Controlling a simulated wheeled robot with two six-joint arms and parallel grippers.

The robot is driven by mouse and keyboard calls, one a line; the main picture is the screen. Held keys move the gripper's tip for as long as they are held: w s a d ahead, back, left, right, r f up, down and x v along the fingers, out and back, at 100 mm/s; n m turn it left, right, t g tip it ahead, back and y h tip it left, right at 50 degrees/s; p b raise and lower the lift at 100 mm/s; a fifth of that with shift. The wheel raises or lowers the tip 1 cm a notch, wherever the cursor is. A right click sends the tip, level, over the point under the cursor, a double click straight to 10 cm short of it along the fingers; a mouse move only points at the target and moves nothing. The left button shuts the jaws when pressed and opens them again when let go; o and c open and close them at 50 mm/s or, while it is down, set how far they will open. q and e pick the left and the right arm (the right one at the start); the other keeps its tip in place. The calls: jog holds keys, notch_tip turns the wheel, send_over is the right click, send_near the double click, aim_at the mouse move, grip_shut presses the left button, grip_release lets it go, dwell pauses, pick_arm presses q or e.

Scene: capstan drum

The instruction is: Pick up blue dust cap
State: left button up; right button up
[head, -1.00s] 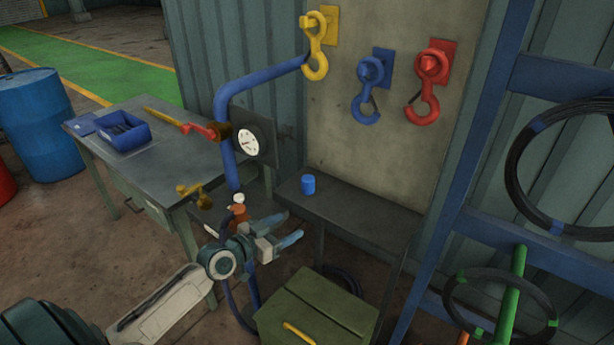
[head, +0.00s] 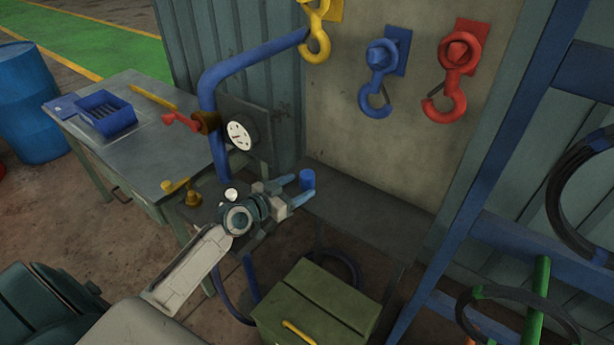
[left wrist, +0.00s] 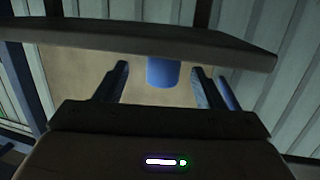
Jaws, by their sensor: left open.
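The blue dust cap (head: 307,179) is a small blue cylinder standing upright on the dark shelf (head: 372,212) below the hook panel. My left gripper (head: 300,187) is open, with its fingertips at the cap's near side. In the left wrist view the cap (left wrist: 162,72) shows in the gap between the two spread fingers of my left gripper (left wrist: 160,82), with room on both sides. The fingers do not grip it. How far the fingertips reach around it is hard to tell. My right gripper is not in view.
A blue bent pipe (head: 209,95) with a gauge (head: 239,135) rises left of the gripper. A green box (head: 318,305) stands below. Yellow, blue (head: 377,80) and red hooks (head: 455,70) hang above. A blue rack is at right. The shelf right of the cap is clear.

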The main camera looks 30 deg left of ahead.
aim_at(310, 176)
pick_arm(q)
jog(key=shift+w+d, duration=0.25)
jog(key=shift+w, duration=0.45)
jog(key=p+x, duration=0.1)
jog(key=x, duration=0.1)
jog(key=p+x, duration=0.1)
jog(key=x, duration=0.1)
jog(key=shift+w+a+r+p, duration=0.2)
jog(key=shift+r+p, duration=0.15)
jog(key=shift+r, duration=0.05)
jog(key=shift+w+d+f, duration=0.2)
jog(key=shift+w, duration=0.2)
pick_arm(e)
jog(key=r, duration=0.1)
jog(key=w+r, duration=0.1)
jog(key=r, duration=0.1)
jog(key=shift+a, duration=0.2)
pick_arm(q)
jog(key=shift+s+a, duration=0.1)
jog(key=c, duration=1)
